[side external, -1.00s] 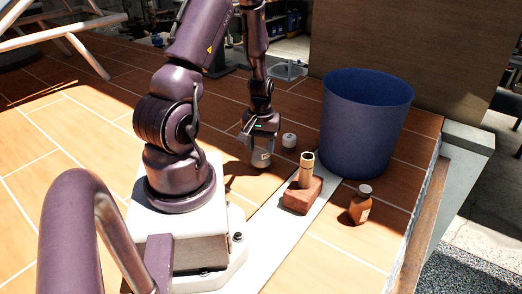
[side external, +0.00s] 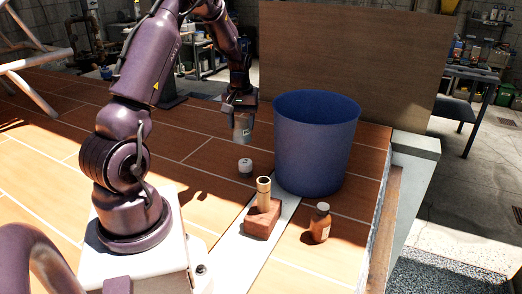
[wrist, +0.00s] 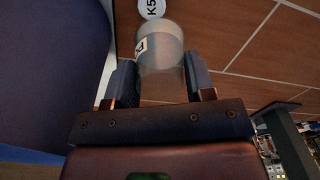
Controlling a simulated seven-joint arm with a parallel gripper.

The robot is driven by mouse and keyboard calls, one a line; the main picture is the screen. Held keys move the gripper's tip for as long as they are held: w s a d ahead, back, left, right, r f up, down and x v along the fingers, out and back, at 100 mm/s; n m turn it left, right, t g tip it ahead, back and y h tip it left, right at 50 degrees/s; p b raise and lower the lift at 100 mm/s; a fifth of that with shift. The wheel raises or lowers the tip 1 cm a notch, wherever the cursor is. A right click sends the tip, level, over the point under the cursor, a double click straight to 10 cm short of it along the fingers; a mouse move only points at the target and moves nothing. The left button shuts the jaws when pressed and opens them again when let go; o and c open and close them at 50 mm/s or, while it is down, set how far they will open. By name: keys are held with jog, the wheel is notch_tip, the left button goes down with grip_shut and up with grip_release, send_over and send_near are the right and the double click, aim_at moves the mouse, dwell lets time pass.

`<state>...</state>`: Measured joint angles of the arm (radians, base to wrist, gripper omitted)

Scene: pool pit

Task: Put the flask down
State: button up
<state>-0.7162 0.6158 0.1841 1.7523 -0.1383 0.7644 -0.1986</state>
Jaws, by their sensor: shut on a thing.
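My gripper (side external: 241,107) is shut on a grey, partly see-through cylinder, which I take to be the flask (side external: 242,130). It hangs below the fingers, above the tiled floor and clear of it. In the wrist view the flask (wrist: 163,40) sits between the two fingers of my gripper (wrist: 160,78), with a small white label on its left side. Its far end lies close in the picture to a white lidded jar (wrist: 151,8) marked "K5". In the side view this jar (side external: 245,167) stands on the floor below the flask.
A large blue bin (side external: 315,150) stands right of the gripper. A brick (side external: 262,221) with a tan cylinder (side external: 263,190) upright on it, and a brown bottle (side external: 320,226), stand nearer the camera. Open tiled floor (side external: 190,150) lies left of the jar.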

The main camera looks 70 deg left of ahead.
jog(key=shift+w+a+r, duration=0.65)
jog(key=shift+w+r, duration=0.05)
jog(key=shift+w, duration=0.05)
jog(key=shift+w+a+f, duration=1.45)
jog(key=shift+a+f, duration=0.2)
jog(key=shift+a, duration=0.05)
jog(key=shift+w+a+f, duration=1.5)
jog(key=shift+a+f, duration=0.15)
jog(key=shift+f, duration=0.05)
jog(key=shift+w+a+f, duration=1.45)
jog(key=shift+a+f, duration=0.2)
jog(key=shift+a, duration=0.05)
jog(key=shift+f, duration=1.45)
jog(key=shift+f, duration=0.1)
jog(key=o, duration=0.9)
